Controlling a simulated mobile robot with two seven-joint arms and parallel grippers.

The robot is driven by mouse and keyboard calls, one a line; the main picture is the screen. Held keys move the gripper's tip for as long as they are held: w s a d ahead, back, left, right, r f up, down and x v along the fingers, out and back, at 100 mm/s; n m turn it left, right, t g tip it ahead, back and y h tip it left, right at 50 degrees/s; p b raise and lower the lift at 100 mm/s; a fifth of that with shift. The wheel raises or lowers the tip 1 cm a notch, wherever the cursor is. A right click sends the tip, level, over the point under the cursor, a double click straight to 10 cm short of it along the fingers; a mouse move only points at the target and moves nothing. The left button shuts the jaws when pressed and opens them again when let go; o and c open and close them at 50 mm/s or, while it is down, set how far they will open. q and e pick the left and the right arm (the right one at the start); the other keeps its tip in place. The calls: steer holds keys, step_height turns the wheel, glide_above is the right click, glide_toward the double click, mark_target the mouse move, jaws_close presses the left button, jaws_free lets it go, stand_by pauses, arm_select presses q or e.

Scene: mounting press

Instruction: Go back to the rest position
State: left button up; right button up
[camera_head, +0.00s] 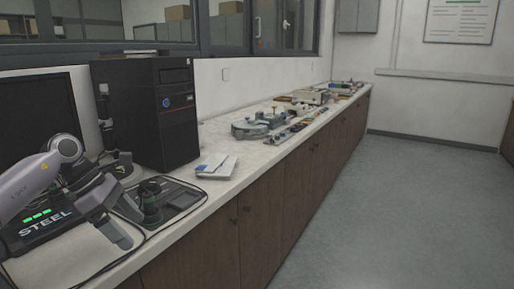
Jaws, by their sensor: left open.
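My left arm comes in from the left edge, and its gripper (124,222) hangs over the counter in the lower left. The gripper is open and I see nothing between its fingers. It is in front of a dark machine marked STEEL (45,230) with green lights, which my arm partly hides. A dark upright piece (150,203) on a dark flat base (178,199) stands just right of the gripper; I cannot tell the exact gap. My right gripper is not in view.
A black computer tower (150,115) and a monitor (38,115) stand behind the gripper. A white-and-blue booklet (216,166) lies on the counter (212,197). A grey device (258,125) and several small items are farther along. The floor (385,215) at right is clear.

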arm_select(q)
steer(key=s+d+f+n+t+h+p, duration=0.25)
steer(key=d+n+h, duration=0.35)
steer(key=d+n, duration=0.3)
steer(key=s+d+f+n+t+h+p, duration=0.15)
steer(key=s+d+n+t+h, duration=0.25)
steer(key=d+n+h, duration=0.55)
steer(key=s+a+f+n+t+y+p, duration=0.1)
steer(key=s+a+f+n+y, duration=0.5)
steer(key=n, duration=0.9)
steer(key=s+a+f+n+t+y+p, duration=0.2)
steer(key=s+a+f+n+y, duration=0.3)
steer(key=s+f+n+y, duration=0.8)
steer(key=n, duration=0.3)
steer(key=shift+s+a+f+p, duration=0.35)
steer(key=shift+s+f+p, duration=0.05)
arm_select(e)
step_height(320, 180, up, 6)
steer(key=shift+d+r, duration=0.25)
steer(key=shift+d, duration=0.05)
